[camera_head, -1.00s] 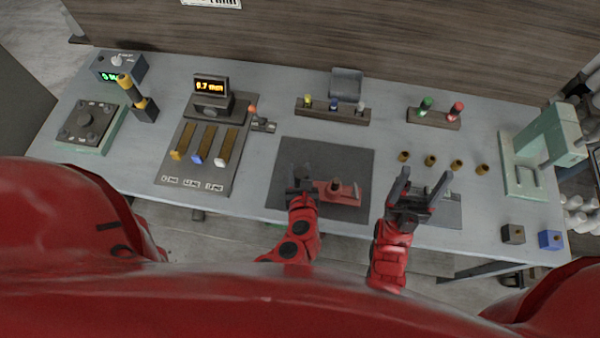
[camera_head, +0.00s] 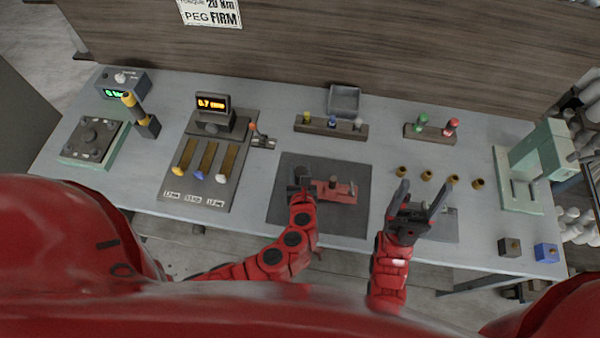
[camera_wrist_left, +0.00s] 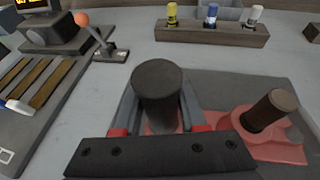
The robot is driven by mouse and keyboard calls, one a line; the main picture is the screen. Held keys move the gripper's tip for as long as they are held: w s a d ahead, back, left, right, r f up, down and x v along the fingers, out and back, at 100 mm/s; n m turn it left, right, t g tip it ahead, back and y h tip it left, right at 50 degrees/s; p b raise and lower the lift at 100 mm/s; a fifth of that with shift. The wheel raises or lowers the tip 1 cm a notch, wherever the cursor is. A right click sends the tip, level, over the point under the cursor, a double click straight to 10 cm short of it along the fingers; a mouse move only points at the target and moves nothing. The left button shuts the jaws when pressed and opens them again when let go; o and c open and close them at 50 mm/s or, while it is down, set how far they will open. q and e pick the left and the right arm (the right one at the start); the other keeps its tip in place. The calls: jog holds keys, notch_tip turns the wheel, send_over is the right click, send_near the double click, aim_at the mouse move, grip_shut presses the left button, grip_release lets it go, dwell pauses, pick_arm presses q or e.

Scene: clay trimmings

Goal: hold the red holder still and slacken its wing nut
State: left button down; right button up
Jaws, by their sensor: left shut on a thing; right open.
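The red holder (camera_head: 347,190) lies on the dark mat (camera_head: 335,223) in the middle of the bench. A small brown upright knob (camera_head: 333,182), perhaps the wing nut, stands on it; it also shows in the left wrist view (camera_wrist_left: 270,110). My left gripper (camera_head: 301,181) is at the holder's left end, shut on a dark upright post (camera_wrist_left: 158,85) there. The post stands between the fingers in the left wrist view and hides part of the holder. My right gripper (camera_head: 420,195) is open and empty, right of the mat, with its fingers pointing to the back.
Several brass pieces (camera_head: 427,176) stand behind my right gripper. A rack with coloured pegs (camera_head: 331,125) is behind the mat. A panel with coloured sliders (camera_head: 207,165) is at left, a green press (camera_head: 535,165) at right. The bench between rack and mat is clear.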

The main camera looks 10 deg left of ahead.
pick_arm(q)
jog(key=shift+w, duration=0.15)
jog(key=shift+w+f, duration=0.25)
jog(key=shift+f, duration=0.2)
dwell(0.3)
jog(key=shift+r, duration=0.15)
jog(key=shift+s+f, duration=0.1)
jog(key=shift+f, duration=0.3)
dwell(0.9)
